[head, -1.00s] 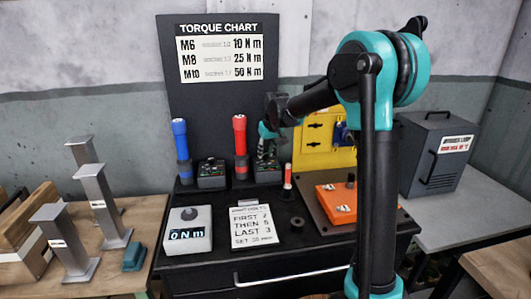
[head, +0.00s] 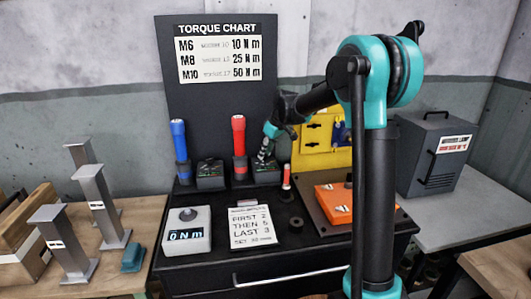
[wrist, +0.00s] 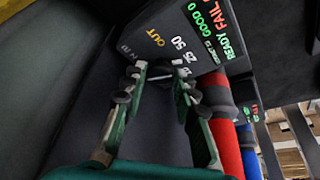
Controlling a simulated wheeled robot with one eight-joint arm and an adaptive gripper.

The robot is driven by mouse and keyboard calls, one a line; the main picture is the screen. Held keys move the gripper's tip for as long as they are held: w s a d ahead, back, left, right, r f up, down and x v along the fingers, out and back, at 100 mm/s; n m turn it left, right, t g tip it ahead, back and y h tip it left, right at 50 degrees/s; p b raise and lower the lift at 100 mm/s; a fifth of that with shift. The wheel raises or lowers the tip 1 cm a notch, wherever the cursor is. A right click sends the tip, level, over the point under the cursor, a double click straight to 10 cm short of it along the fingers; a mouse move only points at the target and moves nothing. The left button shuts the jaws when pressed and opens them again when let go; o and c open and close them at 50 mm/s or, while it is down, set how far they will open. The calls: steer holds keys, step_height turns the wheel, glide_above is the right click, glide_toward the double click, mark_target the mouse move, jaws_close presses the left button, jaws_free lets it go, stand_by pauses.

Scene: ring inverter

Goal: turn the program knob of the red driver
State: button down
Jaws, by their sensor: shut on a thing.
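The red driver (head: 239,137) stands upright in its holder at the back of the black bench; it also shows in the wrist view (wrist: 226,146). Its dark control box (head: 266,174) sits just to its right. In the wrist view the box face (wrist: 190,35) carries OUT, 25, 50 and green and red status words. My gripper (head: 263,157) is at this box, beside the driver. In the wrist view my gripper (wrist: 160,85) has its fingertips around the program knob (wrist: 161,77), shut on it. The fingers hide most of the knob.
A blue driver (head: 179,140) with its own box (head: 210,175) stands to the left. A small red-topped post (head: 287,176), an orange block (head: 333,203) and a yellow panel (head: 318,140) are close on the right. A note board and a 0 Nm display stand in front.

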steer(key=c, duration=1.2)
jaws_free()
steer(key=shift+r, duration=0.1)
steer(key=v, duration=1.1)
steer(key=shift+s+r, duration=0.15)
steer(key=shift+r, duration=0.25)
